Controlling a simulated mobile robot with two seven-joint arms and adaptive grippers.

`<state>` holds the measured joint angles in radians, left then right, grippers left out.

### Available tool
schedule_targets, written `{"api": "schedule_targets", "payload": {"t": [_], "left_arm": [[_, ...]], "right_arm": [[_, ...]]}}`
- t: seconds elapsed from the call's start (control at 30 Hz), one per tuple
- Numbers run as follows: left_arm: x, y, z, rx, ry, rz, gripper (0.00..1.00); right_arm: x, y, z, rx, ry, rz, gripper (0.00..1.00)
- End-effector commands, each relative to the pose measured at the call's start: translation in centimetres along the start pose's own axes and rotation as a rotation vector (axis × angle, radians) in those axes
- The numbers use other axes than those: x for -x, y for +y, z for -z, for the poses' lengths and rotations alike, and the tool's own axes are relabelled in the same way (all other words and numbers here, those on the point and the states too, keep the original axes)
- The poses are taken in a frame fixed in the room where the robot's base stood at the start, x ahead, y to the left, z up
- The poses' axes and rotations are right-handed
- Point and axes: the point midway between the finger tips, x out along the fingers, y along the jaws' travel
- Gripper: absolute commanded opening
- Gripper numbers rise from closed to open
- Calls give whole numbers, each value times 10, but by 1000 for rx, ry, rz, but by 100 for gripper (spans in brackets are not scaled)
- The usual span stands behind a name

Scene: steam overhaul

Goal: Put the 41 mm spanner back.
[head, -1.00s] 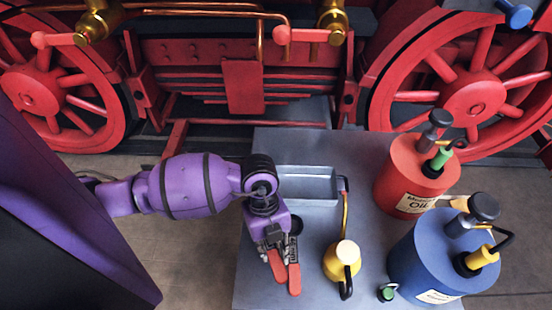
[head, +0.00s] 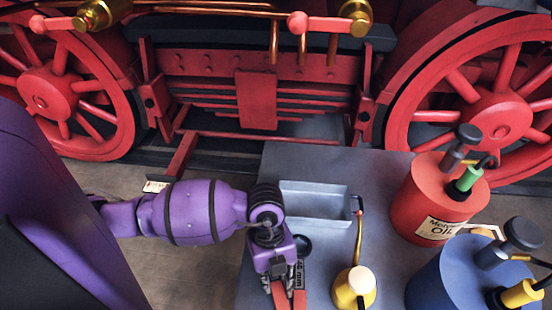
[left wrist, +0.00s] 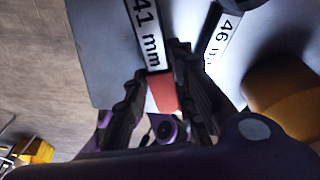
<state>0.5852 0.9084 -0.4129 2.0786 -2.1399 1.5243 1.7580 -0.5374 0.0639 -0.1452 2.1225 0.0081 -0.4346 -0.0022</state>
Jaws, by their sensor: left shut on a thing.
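My left gripper (head: 277,283) is over the front left part of the grey table, pointing down. It is shut on the red handle of the 41 mm spanner (head: 281,299). In the left wrist view, the handle (left wrist: 162,93) shows between the fingers (left wrist: 158,105), and the shaft with its "41 mm" label (left wrist: 146,32) runs up from them. The 46 mm spanner (head: 299,276) lies just right of the gripper; its label (left wrist: 222,38) also shows in the left wrist view. The jaw ends of both spanners are hidden or cut off. My right gripper is out of view.
A grey metal tray (head: 313,222) is behind the gripper on the table (head: 385,205). A yellow oil can (head: 352,290) with a tall spout is to the right, then a red oil drum (head: 432,200) and a blue drum (head: 460,275). The locomotive's red wheels (head: 490,120) are behind.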

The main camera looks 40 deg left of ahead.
Motion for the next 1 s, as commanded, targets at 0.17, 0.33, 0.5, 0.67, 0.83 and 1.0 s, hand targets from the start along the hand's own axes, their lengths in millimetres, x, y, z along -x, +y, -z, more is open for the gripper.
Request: {"api": "schedule_targets", "payload": {"t": [0.17, 0.33, 0.5, 0.67, 0.83, 1.0], "left_arm": [[0, -1, 0, -1, 0, 1, 0], [-3, -1, 0, -1, 1, 1, 0], [-6, -1, -1, -1, 1, 1, 0], [-8, 0, -2, -1, 1, 0, 33], [-8, 0, -2, 0, 1, 0, 46], [-8, 0, -2, 0, 1, 1, 46]], "right_arm": [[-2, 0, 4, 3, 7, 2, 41], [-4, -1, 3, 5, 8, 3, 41], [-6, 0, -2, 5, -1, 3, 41], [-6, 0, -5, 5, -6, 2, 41], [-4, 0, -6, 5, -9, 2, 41], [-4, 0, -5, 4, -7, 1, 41]]}}
